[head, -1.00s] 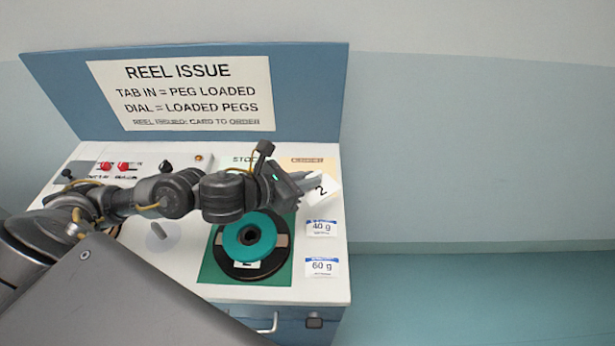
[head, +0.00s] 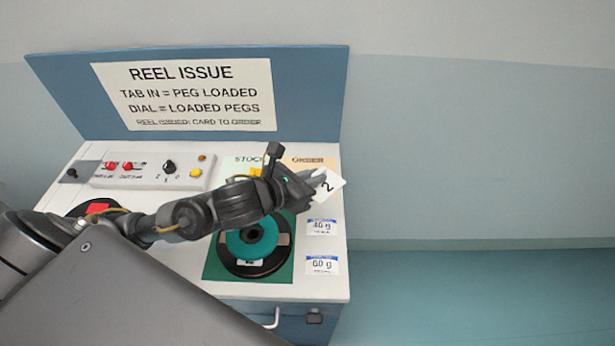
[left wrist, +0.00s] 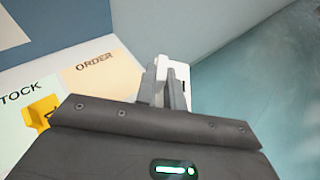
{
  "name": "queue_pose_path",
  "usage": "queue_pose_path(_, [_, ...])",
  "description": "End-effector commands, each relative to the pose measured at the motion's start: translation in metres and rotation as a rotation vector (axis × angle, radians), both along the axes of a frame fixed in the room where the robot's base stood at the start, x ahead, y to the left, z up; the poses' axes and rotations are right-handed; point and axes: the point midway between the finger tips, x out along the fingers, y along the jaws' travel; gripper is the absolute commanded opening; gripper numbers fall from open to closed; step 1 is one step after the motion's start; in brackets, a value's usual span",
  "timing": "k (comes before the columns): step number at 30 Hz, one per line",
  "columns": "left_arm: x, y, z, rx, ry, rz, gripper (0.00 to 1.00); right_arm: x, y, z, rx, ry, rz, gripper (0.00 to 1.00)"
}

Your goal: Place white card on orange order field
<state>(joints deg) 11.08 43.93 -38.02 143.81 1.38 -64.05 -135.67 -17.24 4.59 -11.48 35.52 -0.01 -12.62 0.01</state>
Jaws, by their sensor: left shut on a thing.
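A white card marked 2 (head: 328,187) is held in my left gripper (head: 316,178) above the right edge of the station top. The orange order field (left wrist: 100,77) lies beyond and to the left of the fingers there, under the word ORDER. In the head view only its label (head: 307,160) shows clearly; my gripper and the card hide most of the field. My right gripper is not in view.
A teal reel on a black reel (head: 252,243) sits on a green mat right below my forearm. A yellow holder (left wrist: 38,114) stands on the stock field. Cards marked 40 g (head: 321,227) and 60 g (head: 321,264) lie at the right edge. A panel (head: 150,170) has red lamps and a dial.

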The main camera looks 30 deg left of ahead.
Motion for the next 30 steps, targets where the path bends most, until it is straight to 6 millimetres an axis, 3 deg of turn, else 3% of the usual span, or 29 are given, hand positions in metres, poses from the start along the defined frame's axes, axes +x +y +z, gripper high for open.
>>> queue_pose_path(5, [0.001,0.002,-0.001,0.003,-0.001,0.003,0.00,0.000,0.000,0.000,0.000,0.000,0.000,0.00])
queue_pose_path(10, [0.019,0.020,-0.012,0.013,-0.003,0.006,0.00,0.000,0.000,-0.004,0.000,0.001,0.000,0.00])
queue_pose_path(11, [0.024,0.024,-0.011,0.011,0.001,0.008,0.00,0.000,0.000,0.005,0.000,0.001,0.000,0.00])
queue_pose_path(18, [0.070,0.067,-0.038,0.006,0.002,0.009,0.00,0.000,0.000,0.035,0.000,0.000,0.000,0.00])
queue_pose_path(24, [0.090,0.084,-0.078,0.001,0.002,0.005,0.00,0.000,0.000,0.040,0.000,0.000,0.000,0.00])
queue_pose_path(30, [0.099,0.092,-0.093,0.001,0.000,0.003,0.00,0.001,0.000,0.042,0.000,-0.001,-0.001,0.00])
